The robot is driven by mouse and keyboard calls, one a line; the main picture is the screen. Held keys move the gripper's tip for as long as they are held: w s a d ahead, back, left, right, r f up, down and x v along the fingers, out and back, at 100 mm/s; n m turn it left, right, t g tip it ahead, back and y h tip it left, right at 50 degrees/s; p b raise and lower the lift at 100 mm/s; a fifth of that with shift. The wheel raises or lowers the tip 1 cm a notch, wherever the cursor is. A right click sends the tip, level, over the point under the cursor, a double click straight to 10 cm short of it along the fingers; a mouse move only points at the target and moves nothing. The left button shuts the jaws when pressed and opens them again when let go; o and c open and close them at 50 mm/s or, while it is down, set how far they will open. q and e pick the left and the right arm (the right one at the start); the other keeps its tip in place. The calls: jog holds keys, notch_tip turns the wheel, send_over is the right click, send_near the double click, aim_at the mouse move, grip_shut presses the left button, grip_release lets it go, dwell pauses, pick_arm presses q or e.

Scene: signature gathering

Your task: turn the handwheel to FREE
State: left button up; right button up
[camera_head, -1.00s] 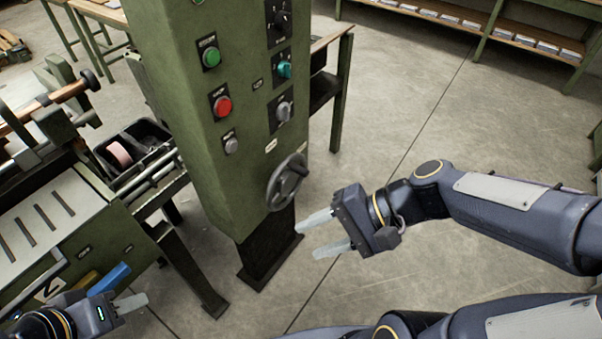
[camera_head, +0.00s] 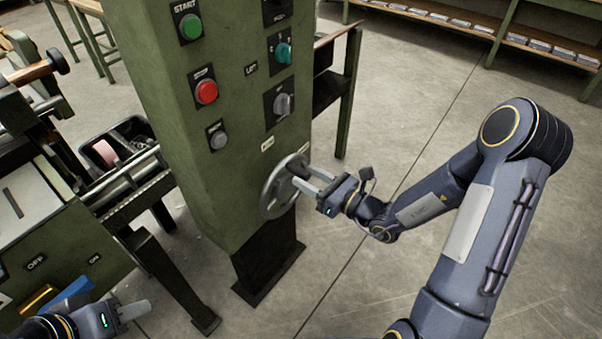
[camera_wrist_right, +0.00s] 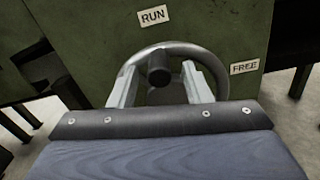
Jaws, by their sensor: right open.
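The grey metal handwheel (camera_head: 269,198) sits low on the front of the green machine column (camera_head: 225,110). My right gripper (camera_head: 305,176) is open at the wheel, its fingers reaching over the rim. In the right wrist view, the handwheel (camera_wrist_right: 222,70) has a dark knob (camera_wrist_right: 158,64) near its top. The knob lies between the two spread fingers of my right gripper (camera_wrist_right: 159,78); contact cannot be told. The RUN label (camera_wrist_right: 153,15) is above the knob, and the FREE label (camera_wrist_right: 244,67) is right of the wheel. My left gripper (camera_head: 136,311) is at lower left, away from the wheel.
Above the wheel, the column carries a green button (camera_head: 190,27), a red button (camera_head: 206,92) and rotary switches. A machine bench (camera_head: 60,245) with a black tray (camera_head: 125,145) stands to the left. Open concrete floor (camera_head: 400,120) lies to the right.

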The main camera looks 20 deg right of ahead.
jog(key=shift+x, duration=1.4)
grip_shut()
